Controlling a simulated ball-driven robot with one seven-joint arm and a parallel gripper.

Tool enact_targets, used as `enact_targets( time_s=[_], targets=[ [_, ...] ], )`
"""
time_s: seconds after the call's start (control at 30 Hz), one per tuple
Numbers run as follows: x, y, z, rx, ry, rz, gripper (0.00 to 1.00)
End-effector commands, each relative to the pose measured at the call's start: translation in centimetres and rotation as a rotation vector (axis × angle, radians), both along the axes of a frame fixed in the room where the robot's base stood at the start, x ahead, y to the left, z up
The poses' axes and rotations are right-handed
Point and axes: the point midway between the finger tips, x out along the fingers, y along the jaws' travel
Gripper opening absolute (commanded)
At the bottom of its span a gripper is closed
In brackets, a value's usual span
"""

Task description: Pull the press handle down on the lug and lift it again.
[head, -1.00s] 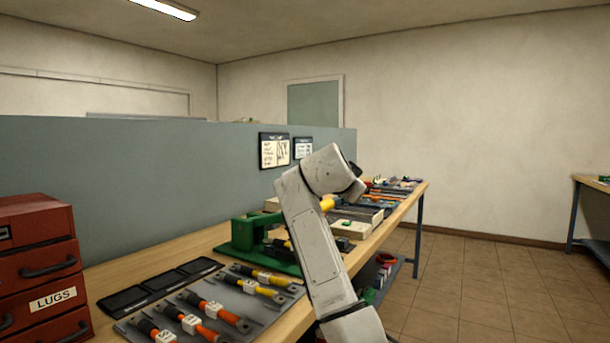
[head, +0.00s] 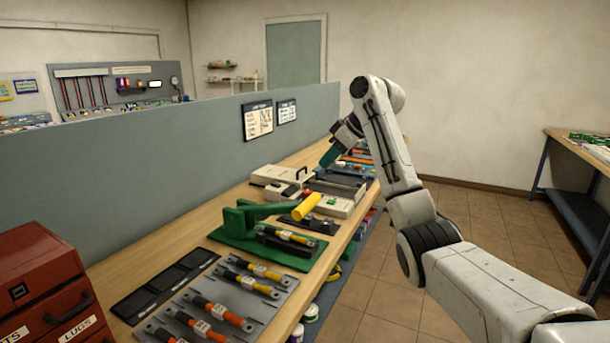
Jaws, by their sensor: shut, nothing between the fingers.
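The green press (head: 238,220) stands on its green base on the workbench. Its green lever runs to the right, close to level, and ends in a yellow handle (head: 306,206). A cable piece with yellow sleeves and a lug (head: 287,236) lies at the front of the press, below the lever. Whether the press touches the lug is too small to tell. My gripper (head: 330,156), with green fingers, is shut and empty. It appears above and beyond the yellow handle, apart from it, pointing down and left.
A grey mat (head: 258,304) with several lugged cables lies in front of the press, beside dark trays (head: 165,282). A red drawer cabinet (head: 40,285) stands at left. Cases and tools crowd the bench beyond the press. A grey partition (head: 150,155) runs behind.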

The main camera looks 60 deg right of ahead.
Motion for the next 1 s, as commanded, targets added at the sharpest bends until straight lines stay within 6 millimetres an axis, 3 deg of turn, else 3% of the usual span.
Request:
enact_targets(
  time_s=[0.57, 0.8, 1.0],
  targets=[
    [6.2, 0.6, -7.8, 0.004, 0.003, -0.002, 0.0],
    [5.8, 0.5, -10.8, 0.003, 0.0, -0.002, 0.0],
    [5.7, 0.5, -11.6, 0.002, -0.001, -0.002, 0.0]
  ],
)
